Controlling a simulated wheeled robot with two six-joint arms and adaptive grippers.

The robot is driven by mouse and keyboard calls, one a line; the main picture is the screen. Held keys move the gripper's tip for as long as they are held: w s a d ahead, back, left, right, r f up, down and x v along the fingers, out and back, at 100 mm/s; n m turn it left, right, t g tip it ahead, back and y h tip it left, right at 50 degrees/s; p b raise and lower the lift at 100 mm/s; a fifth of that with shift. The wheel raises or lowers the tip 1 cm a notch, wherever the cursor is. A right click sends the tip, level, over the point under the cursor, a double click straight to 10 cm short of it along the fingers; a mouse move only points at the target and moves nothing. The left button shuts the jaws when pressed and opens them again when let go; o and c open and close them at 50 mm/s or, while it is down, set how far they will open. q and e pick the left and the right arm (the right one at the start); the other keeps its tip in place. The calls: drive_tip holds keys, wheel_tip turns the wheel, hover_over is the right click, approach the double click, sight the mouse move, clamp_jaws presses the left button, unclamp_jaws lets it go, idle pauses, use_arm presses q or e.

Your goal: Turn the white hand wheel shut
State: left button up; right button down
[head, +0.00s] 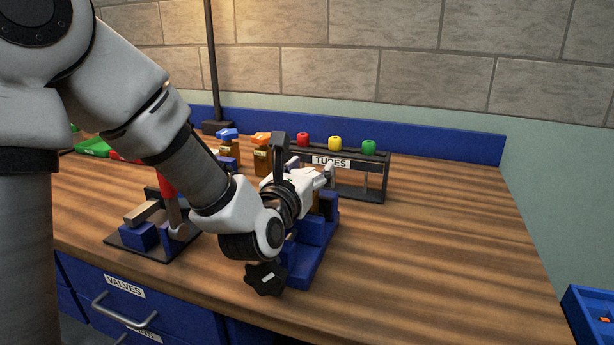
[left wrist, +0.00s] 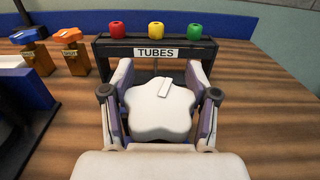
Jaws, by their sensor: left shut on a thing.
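The white hand wheel (left wrist: 160,108) has a lobed shape with a pale raised bar on its face. It sits between the two fingers of my left gripper (left wrist: 160,112) in the left wrist view. The gripper is shut on the wheel. In the head view my left gripper (head: 318,182) reaches over a blue stand (head: 312,250), and my wrist largely hides the wheel there. A black lobed knob (head: 265,279) shows at the front of the blue stand, below my wrist. My right gripper is not in view.
Behind stands a black rack labelled TUBES (head: 373,171) with red, yellow and green caps. A fixture with a red handle (head: 167,188) is nearer left. The table's right side is clear.

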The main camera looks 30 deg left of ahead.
use_arm(q)
drive_tip(key=m+h, duration=0.1)
drive_tip(key=h, duration=0.1)
drive_tip(key=shift+d+m+h, duration=0.1)
drive_tip(key=shift+m+h, duration=0.3)
drive_tip(key=shift+d+r+m+h+p, duration=0.15)
drive_tip(key=shift+m+h+p, duration=0.25)
drive_tip(key=shift+h, duration=0.4)
drive_tip(key=m+h+p, duration=0.1)
drive_tip(key=m+h, duration=0.1)
drive_tip(key=h, duration=0.1)
drive_tip(key=shift+d+p, duration=0.2)
drive_tip(key=shift+p, duration=0.2)
drive_tip(key=shift+s+d+m+g+h+p, duration=0.1)
drive_tip(key=shift+d+m+g+h+p, duration=0.1)
drive_tip(key=shift+m+h+p, duration=0.4)
drive_tip(key=shift+d+m+g+h+p, duration=0.15)
drive_tip(key=shift+m+h, duration=0.25)
drive_tip(key=shift+h, duration=0.4)
drive_tip(key=shift+a+f, duration=0.1)
drive_tip(key=shift+f, duration=0.1)
drive_tip(key=o, duration=0.9)
drive_tip(key=shift+o, duration=0.2)
